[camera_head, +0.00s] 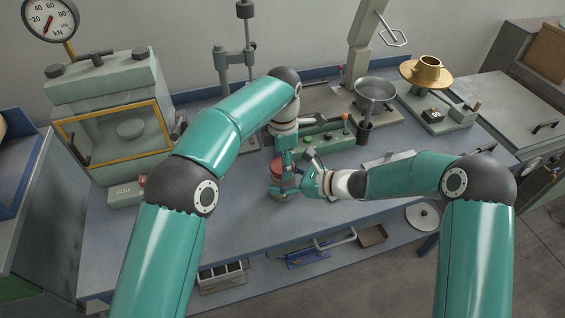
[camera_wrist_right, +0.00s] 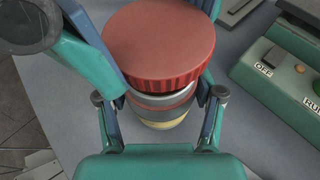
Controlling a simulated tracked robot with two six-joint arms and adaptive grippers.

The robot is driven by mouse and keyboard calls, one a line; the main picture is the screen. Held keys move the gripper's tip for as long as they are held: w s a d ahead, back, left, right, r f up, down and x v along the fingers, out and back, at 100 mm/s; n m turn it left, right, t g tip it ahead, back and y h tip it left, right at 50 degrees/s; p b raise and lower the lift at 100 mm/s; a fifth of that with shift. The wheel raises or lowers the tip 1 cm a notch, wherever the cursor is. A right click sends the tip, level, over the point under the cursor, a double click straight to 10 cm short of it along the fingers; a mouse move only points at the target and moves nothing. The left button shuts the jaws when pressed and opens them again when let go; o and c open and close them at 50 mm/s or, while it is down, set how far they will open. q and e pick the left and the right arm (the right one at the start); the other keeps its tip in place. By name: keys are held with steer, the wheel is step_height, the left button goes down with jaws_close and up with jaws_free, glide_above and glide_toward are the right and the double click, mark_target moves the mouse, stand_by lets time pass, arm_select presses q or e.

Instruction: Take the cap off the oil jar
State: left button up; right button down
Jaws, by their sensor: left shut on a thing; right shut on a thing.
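The oil jar (camera_wrist_right: 162,116) stands on the bench in the right wrist view, a grey body with red and yellow bands. Its wide red ribbed cap (camera_wrist_right: 158,42) is above it, and a strip of pale neck shows under the cap's near edge; I cannot tell whether cap and jar still touch. My right gripper (camera_wrist_right: 162,102) is shut on the jar body, one finger on each side. My left gripper (camera_head: 282,168) comes down from above and is shut on the cap, with one finger along the cap's left side. In the head view the grippers hide most of the jar.
A green control box (camera_wrist_right: 285,75) with OFF and RUN buttons stands close to the right of the jar.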

arm_select(q)
steer(key=shift+r, duration=0.1)
steer(key=shift+r, duration=1.9)
arm_select(e)
steer(key=shift+c, duration=0.4)
jaws_free()
steer(key=shift+d, duration=0.1)
